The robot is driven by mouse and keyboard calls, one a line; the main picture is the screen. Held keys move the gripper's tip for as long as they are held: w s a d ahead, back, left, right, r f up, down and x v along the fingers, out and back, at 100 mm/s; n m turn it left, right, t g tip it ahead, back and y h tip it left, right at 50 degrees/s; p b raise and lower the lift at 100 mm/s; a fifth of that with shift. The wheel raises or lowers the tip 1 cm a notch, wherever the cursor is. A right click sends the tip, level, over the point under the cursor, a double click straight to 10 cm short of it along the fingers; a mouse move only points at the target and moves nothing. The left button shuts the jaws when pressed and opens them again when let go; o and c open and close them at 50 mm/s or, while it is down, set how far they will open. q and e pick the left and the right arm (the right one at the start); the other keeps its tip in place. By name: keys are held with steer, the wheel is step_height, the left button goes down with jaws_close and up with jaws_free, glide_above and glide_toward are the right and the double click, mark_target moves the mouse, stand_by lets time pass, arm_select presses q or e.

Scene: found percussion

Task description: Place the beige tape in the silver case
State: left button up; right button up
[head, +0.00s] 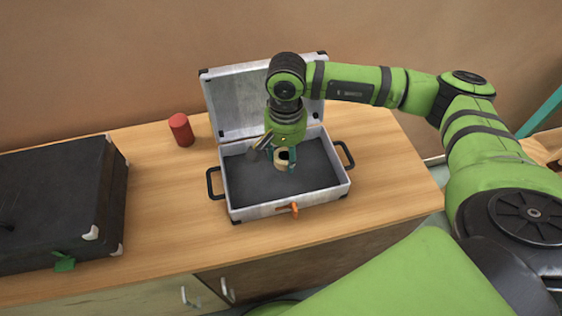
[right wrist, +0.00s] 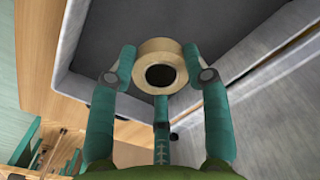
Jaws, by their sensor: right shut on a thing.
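The silver case (head: 240,208) stands open on the wooden counter, its lid (head: 237,105) raised at the back and its dark inside bare. My right gripper (head: 284,158) is over the inside of the case and shut on the beige tape (head: 281,160). In the right wrist view the beige tape (right wrist: 159,50) is a ring with a dark hole, held between the teal fingertips of my right gripper (right wrist: 160,66). I cannot tell whether the tape touches the case floor. My left gripper is not in view.
A large black case (head: 60,200) with a green latch fills the left of the counter (head: 165,235). A red cylinder (head: 181,129) stands behind, left of the silver case. The silver case has black side handles and an orange latch (head: 293,209) in front.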

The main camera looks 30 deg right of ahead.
mark_target(281, 174)
steer(key=shift+w+a+f, duration=0.1)
steer(key=shift+a+f, duration=0.1)
steer(key=shift+a, duration=0.1)
steer(key=shift+f, duration=0.3)
step_height(281, 174, down, 3)
steer(key=shift+f+p, duration=0.15)
steer(key=shift+p, duration=0.3)
steer(key=shift+f, duration=0.15)
steer(key=shift+f+b, duration=0.2)
steer(key=shift+b, duration=0.1)
steer(key=o, duration=1)
steer(key=shift+r, duration=0.1)
steer(key=shift+o, duration=0.2)
